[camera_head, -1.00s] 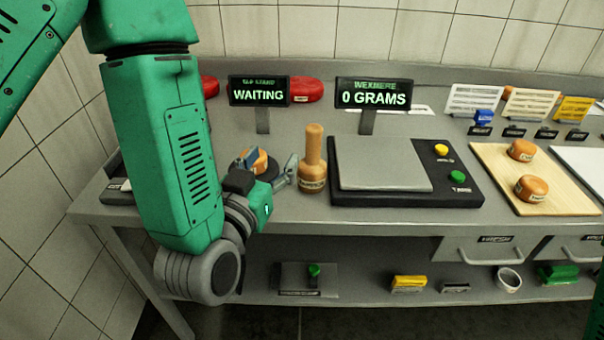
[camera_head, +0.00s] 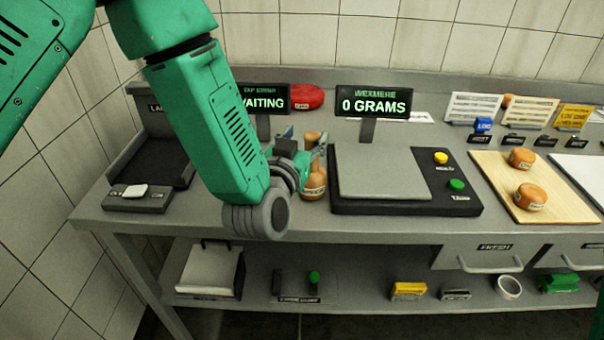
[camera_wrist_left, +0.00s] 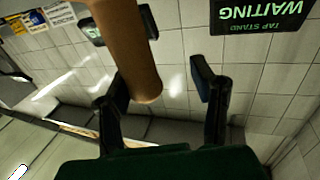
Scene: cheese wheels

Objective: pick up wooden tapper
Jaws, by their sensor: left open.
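The wooden tapper (camera_head: 314,183) stands upright on the bench, just left of the black scale. Its handle is partly hidden behind my left gripper (camera_head: 306,150). My left gripper is open, with its fingers at about the height of the tapper's upper part. In the left wrist view, the tapper's rounded wooden end (camera_wrist_left: 138,70) shows between the two dark fingers of my left gripper (camera_wrist_left: 162,80), nearer the left one. I cannot tell whether a finger touches it. My right gripper is not in view.
The scale (camera_head: 385,172) reads 0 GRAMS. A WAITING sign (camera_head: 264,98) and a red object (camera_head: 308,96) stand behind the gripper. Cheese wheels (camera_head: 530,195) lie on a wooden board (camera_head: 490,180) to the right. A black tray (camera_head: 150,160) is at the left.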

